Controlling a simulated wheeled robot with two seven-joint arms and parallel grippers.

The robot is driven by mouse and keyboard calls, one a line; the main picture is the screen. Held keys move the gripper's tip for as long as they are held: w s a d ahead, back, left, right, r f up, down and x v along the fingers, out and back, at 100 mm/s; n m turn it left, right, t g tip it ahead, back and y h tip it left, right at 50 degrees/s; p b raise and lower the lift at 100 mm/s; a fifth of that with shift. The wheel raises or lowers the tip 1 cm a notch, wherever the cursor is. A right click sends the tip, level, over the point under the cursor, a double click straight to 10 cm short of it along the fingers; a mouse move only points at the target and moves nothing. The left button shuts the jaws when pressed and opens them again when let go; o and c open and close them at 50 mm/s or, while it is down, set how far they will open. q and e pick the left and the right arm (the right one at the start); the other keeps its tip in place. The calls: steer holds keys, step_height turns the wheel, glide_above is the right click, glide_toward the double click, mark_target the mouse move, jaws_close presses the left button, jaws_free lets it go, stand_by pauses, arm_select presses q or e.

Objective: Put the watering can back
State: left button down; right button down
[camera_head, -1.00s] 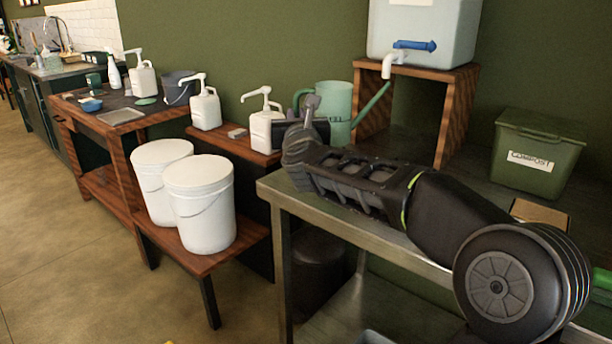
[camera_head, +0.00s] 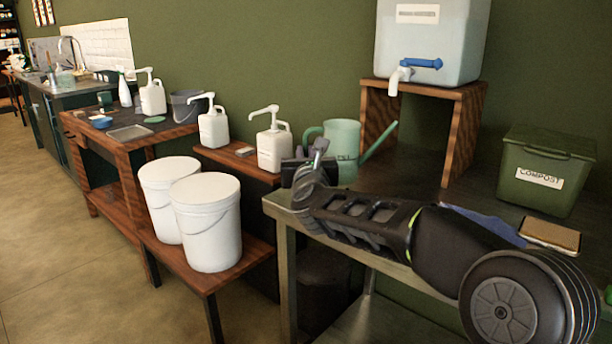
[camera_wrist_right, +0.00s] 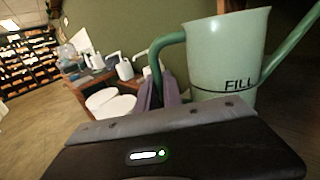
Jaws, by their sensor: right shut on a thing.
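The pale green watering can (camera_head: 346,136), with a darker green handle and spout, is upright at the back left of the metal counter (camera_head: 280,205). Its spout points right, toward the wooden stand (camera_head: 467,130). My right gripper (camera_head: 318,152) is at the can's left side, shut on its handle. In the right wrist view the can (camera_wrist_right: 228,50) shows the word "FILL", and the gripper fingers (camera_wrist_right: 165,93) are at the lower part of the handle. My left gripper is out of view.
A white tank (camera_head: 430,45) with a blue-handled tap stands on the wooden stand. A green compost bin (camera_head: 545,172), a sponge (camera_head: 550,235) and a blue item (camera_head: 490,225) are to the right. White pump bottles (camera_head: 273,140) and lidded buckets (camera_head: 207,222) are left.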

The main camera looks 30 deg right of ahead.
step_height(320, 180, down, 5)
steer(key=shift+r+b, duration=0.1)
steer(key=shift+b, duration=0.45)
steer(key=shift+f+b, duration=0.3)
steer(key=shift+b, duration=0.05)
steer(key=c, duration=1.5)
jaws_free()
steer(key=shift+r, duration=0.1)
steer(key=shift+r+p, duration=0.3)
steer(key=shift+p, duration=0.2)
steer(key=v, duration=0.8)
steer(key=b+v, duration=0.1)
steer(key=v, duration=0.3)
steer(key=shift+f, duration=0.25)
